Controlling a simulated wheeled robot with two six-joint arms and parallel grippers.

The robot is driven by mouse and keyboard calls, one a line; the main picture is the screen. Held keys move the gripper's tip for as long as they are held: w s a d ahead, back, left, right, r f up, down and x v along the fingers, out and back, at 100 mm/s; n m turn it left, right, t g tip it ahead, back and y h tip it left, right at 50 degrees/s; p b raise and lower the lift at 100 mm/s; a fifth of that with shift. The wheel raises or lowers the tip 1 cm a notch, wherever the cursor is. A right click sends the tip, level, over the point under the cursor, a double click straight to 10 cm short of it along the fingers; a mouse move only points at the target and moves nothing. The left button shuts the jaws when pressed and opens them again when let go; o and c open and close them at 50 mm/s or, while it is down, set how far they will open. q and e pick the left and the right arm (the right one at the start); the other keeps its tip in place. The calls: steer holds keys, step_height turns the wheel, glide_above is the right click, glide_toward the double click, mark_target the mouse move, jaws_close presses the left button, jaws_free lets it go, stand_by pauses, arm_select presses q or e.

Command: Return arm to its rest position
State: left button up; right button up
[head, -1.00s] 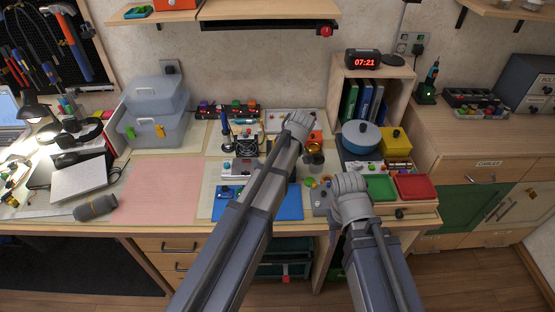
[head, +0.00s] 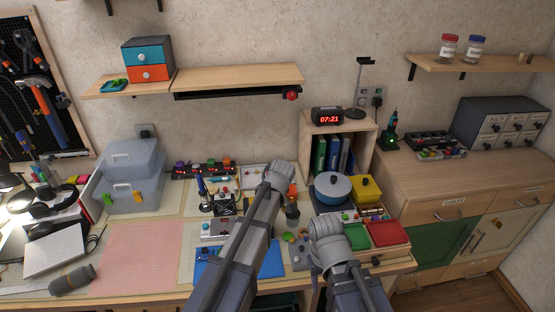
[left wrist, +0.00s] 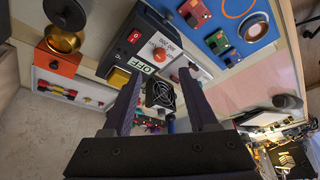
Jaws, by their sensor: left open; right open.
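My left arm (head: 250,235) reaches up from the bottom of the head view, its grey joint over the back of the bench; its fingertips are hidden there. In the left wrist view my left gripper (left wrist: 160,100) is open, with nothing between its dark fingers. It is over a black box with a red switch, a yellow button and an "OFF" display (left wrist: 142,65), and a small black fan (left wrist: 160,95). My right arm (head: 332,250) is bent in front of the green tray. My right gripper (head: 317,270) is mostly hidden below its joint and holds nothing visible.
A blue pot (head: 332,189), yellow box (head: 366,190), green tray (head: 352,238) and red tray (head: 388,234) stand close to my right arm. A brass cup (left wrist: 62,40) on an orange base is near my left gripper. The pink mat (head: 140,260) is clear.

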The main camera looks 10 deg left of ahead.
arm_select(q)
steer(key=s+d+m+g+h, duration=0.1)
steer(key=s+d+m, duration=0.4)
steer(key=s+m, duration=0.3)
steer(key=s+d+f+m+g+h, duration=0.1)
steer(key=s+d+m, duration=0.3)
steer(key=s+m, duration=0.4)
steer(key=s, duration=0.6)
steer(key=shift+s+d+f+h, duration=0.3)
steer(key=shift+s+d, duration=0.05)
